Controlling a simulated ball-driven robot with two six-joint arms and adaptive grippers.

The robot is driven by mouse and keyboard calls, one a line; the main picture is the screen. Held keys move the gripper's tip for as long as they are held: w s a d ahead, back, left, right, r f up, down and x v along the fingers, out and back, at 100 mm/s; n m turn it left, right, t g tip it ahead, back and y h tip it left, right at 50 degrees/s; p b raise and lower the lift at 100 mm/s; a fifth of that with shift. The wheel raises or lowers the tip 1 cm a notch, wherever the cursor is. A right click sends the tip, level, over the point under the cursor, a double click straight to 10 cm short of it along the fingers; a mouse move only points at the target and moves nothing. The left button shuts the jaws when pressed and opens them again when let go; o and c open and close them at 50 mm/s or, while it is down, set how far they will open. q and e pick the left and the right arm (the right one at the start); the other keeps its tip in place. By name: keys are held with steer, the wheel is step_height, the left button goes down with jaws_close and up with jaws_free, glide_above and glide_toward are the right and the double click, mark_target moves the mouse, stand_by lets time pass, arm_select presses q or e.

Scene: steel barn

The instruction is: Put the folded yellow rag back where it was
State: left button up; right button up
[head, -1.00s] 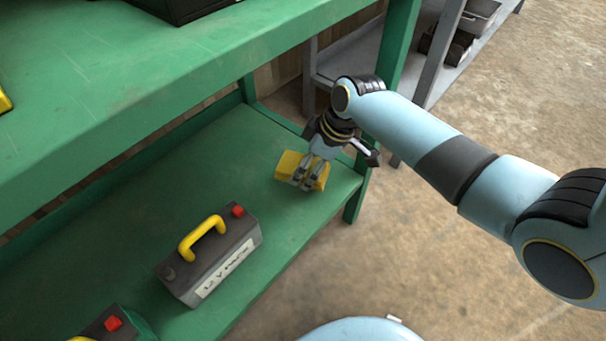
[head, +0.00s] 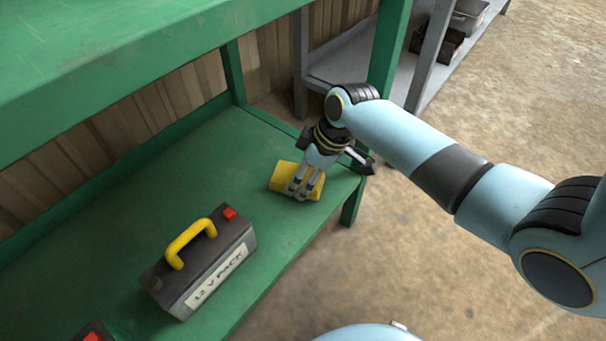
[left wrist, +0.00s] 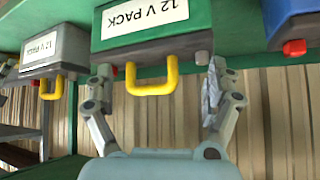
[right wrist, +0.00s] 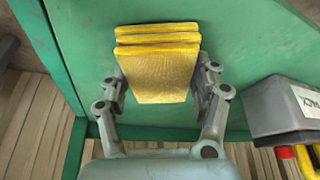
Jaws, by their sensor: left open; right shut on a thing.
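The folded yellow rag (head: 282,179) is at the right end of the green lower shelf (head: 190,180) in the head view. My right gripper (head: 303,192) points down and is shut on it. In the right wrist view the rag (right wrist: 157,70) shows stacked folds between the two fingers (right wrist: 160,95). It is at or just above the shelf surface; I cannot tell whether it rests there. My left gripper (left wrist: 160,85) shows only in the left wrist view. It is open, with a finger on each side of a green pack's yellow handle (left wrist: 152,82).
A grey 12 V pack (head: 200,262) with a yellow handle stands on the lower shelf, left of the rag. Another pack shows at the bottom left edge. The green upper top (head: 120,70) overhangs the shelf. A green leg (head: 388,50) stands close behind my right arm.

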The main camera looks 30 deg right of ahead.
steer(key=shift+f, duration=0.15)
steer(key=o, duration=1.3)
